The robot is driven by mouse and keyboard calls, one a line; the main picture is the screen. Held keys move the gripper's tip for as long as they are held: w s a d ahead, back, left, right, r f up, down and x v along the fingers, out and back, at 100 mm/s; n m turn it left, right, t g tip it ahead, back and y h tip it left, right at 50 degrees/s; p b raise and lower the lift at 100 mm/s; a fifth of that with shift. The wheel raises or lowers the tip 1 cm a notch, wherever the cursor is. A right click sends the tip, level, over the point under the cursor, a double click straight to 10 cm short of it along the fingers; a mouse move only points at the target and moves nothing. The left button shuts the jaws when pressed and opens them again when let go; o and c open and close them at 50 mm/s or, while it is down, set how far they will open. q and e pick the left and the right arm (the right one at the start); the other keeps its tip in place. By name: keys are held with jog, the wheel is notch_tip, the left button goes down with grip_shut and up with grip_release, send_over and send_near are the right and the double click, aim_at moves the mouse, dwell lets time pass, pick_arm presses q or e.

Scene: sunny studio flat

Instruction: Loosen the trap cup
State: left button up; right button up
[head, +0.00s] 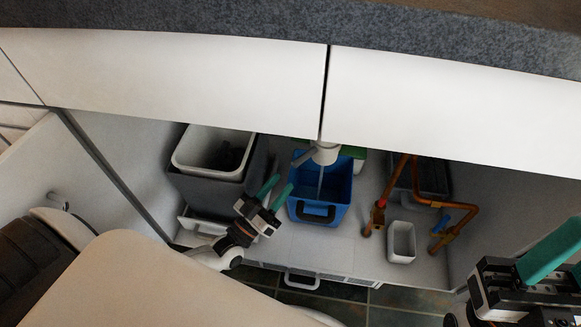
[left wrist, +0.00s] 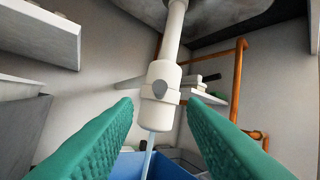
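The white trap cup (head: 325,153) hangs under the sink pipe in the open cabinet. In the left wrist view the trap cup (left wrist: 160,95) is upright, with a grey knob on its front. A thin pale-blue stream runs from its underside into the blue bin (head: 344,184) below. My left gripper (head: 277,190) is open and empty, in front of and to the left of the cup. In the left wrist view its teal fingers stand apart, with the cup beyond and between them, untouched. My right gripper (head: 550,255) is at the lower right, partly cut off by the frame edge.
A grey bin with a white liner (head: 208,168) stands left of the blue bin. Copper pipes (head: 467,208) and a small white container (head: 401,242) are on the right. The white cabinet front (head: 170,80) overhangs the opening. An open door stands at left.

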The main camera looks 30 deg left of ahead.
pick_arm(q)
jog(key=shift+s+a+f, duration=0.2)
jog(key=shift+s+f, duration=0.1)
jog(key=shift+s, duration=0.35)
